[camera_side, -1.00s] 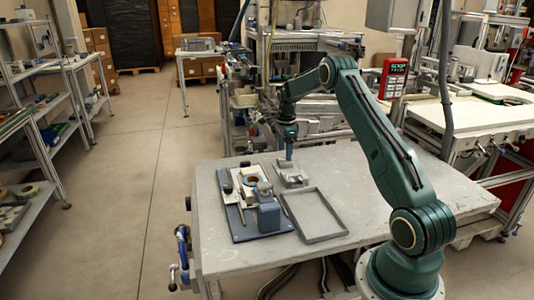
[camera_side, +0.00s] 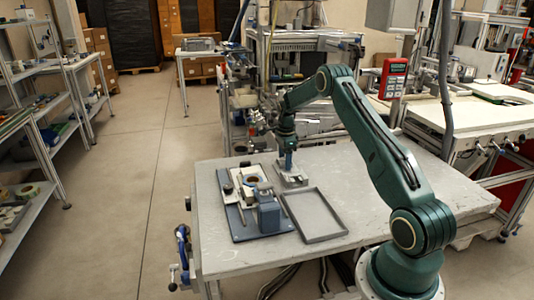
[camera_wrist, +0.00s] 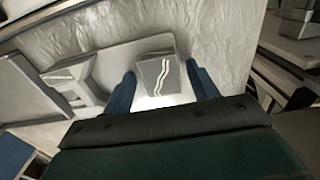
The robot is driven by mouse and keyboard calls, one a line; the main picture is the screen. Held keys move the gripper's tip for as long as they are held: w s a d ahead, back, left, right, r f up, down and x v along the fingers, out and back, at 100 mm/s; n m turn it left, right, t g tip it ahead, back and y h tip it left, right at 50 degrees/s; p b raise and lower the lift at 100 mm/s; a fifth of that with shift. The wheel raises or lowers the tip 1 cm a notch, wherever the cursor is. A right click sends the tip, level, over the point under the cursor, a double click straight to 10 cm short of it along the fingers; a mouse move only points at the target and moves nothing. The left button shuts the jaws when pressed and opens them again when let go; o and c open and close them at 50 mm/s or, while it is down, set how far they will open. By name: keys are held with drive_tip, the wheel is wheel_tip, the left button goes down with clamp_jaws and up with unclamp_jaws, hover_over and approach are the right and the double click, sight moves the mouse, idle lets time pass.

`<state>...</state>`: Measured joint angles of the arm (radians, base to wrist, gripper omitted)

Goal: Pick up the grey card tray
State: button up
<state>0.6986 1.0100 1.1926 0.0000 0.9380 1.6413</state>
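A small grey fixture (camera_side: 292,182) with a raised block lies near the back of the table. In the wrist view the block (camera_wrist: 158,70) has a pale wavy mark on top. A larger shallow, rimmed grey tray (camera_side: 329,237) lies empty in front of it, and its edge shows at the left of the wrist view (camera_wrist: 28,92). I cannot tell for certain which is the card tray. My gripper (camera_side: 289,170) points down over the small fixture. In the wrist view it is open (camera_wrist: 162,92), its blue fingers on either side of the block. Contact cannot be told.
A blue-grey base plate (camera_side: 241,232) with a blue block (camera_side: 268,214) and a reel (camera_side: 251,180) stands left of the rimmed tray. Benches and machinery stand behind the table.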

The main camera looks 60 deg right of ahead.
drive_tip(key=c, duration=0.9)
drive_tip(key=shift+r, duration=0.2)
wheel_tip(320, 180, up, 20)
drive_tip(key=shift+f, duration=0.15)
idle(0.4)
